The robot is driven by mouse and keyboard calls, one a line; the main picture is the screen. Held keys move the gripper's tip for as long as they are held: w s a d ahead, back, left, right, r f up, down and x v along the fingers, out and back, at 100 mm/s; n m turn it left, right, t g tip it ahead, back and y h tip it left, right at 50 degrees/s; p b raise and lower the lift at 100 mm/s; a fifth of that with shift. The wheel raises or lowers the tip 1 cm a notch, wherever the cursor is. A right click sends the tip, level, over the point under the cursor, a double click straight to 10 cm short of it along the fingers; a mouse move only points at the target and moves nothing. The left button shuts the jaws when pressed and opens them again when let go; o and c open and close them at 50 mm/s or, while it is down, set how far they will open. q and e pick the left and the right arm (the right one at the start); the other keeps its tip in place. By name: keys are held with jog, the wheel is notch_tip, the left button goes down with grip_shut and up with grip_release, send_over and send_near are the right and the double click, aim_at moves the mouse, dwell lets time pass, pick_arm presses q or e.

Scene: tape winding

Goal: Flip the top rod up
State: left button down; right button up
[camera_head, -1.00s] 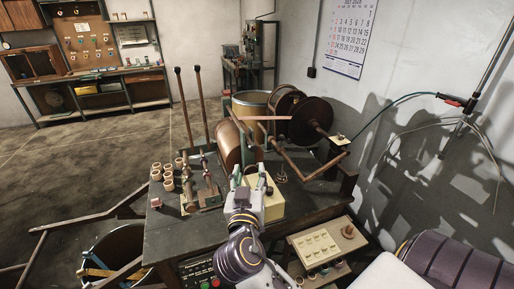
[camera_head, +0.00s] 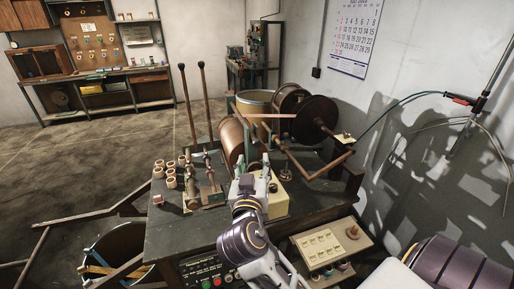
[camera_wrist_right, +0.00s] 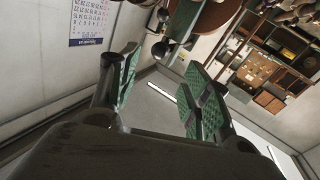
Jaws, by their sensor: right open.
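The winding machine stands on the dark worktable (camera_head: 165,235), with a copper-brown drum (camera_head: 231,140) and a large dark disc (camera_head: 317,119) behind it. A brown bent rod (camera_head: 298,165) slopes across the machine's right side; I cannot tell for sure that it is the top rod. My right gripper (camera_head: 251,165) is in front of the machine, by the cream box (camera_head: 275,205) and right of the drum's lower edge. Its green-padded fingers are spread and empty in the right wrist view (camera_wrist_right: 165,88). Whether a finger touches the machine is unclear. My left gripper is out of view.
Two tall dark levers (camera_head: 207,105) rise at the table's left. Several small copper spools (camera_head: 171,170) stand at the left edge. A cream control panel (camera_head: 323,241) sits at the front right. An open bin (camera_head: 118,252) stands on the floor at left.

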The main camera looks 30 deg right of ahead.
aim_at(257, 145)
jog(key=shift+w+d+b, duration=0.25)
jog(key=shift+w+b, duration=0.1)
jog(key=shift+w, duration=0.05)
jog(key=shift+b+x, duration=0.75)
jog(key=shift+x, duration=0.4)
jog(key=p+x, duration=0.1)
jog(key=x, duration=0.3)
jog(key=shift+w+d+r, duration=0.1)
jog(key=shift+w, duration=0.05)
jog(key=p+x, duration=0.1)
jog(key=x, duration=0.2)
jog(key=shift+w+d, duration=0.25)
jog(key=shift+w, duration=0.1)
jog(key=c, duration=0.4)
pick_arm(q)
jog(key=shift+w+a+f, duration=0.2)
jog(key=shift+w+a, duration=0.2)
pick_arm(e)
grip_shut()
